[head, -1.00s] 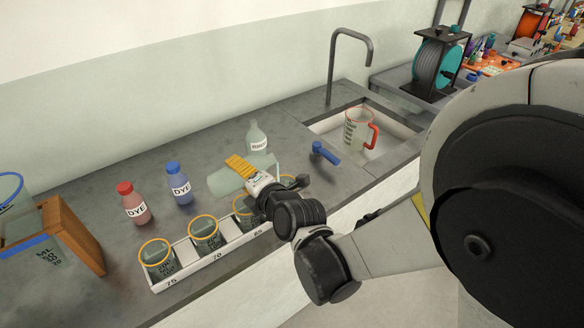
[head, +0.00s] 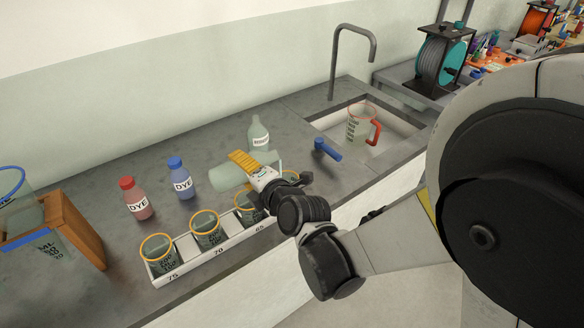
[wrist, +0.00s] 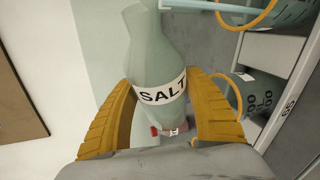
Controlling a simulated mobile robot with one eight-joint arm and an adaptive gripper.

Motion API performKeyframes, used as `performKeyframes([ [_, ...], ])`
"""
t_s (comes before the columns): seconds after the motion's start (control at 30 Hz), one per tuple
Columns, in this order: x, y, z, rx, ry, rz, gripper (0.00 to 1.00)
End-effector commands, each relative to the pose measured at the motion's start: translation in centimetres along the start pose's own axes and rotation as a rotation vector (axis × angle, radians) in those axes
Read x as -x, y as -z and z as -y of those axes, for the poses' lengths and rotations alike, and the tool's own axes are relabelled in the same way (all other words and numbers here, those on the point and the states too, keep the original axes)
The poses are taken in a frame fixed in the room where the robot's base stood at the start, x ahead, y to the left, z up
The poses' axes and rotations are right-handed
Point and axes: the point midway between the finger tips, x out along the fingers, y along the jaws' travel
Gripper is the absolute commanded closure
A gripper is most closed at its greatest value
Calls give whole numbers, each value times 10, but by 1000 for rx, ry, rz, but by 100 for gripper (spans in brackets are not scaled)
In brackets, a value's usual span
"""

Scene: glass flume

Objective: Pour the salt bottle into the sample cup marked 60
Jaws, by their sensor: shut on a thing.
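The salt bottle (head: 228,178), pale green and translucent, lies tilted well over on its side above the bench. My gripper (head: 245,165) is shut around its body. In the wrist view the SALT label (wrist: 162,92) shows between the two yellow fingers of my gripper (wrist: 165,105). The bottle's narrow end points up in that view, near a yellow-rimmed cup (wrist: 248,14). A yellow-rimmed cup (head: 291,174) at the right end of the white rack is partly hidden by my gripper. Its number is hidden, so I cannot confirm it is the 60. No salt is seen pouring.
The rack (head: 190,262) also holds cups by marks 75 (head: 158,255), 70 (head: 206,230) and 65 (head: 246,206). Red (head: 138,200) and blue (head: 181,180) dye bottles stand behind. Another pale bottle (head: 258,135), a blue-handled item (head: 327,150) and a sink jug (head: 360,124) are farther right.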

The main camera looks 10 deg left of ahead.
Motion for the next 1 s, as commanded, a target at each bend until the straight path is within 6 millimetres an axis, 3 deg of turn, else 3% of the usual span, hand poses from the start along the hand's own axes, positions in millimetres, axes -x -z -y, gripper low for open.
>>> performKeyframes([
  [1.0, 1, -3, 1, -41, -18, -10, 74],
])
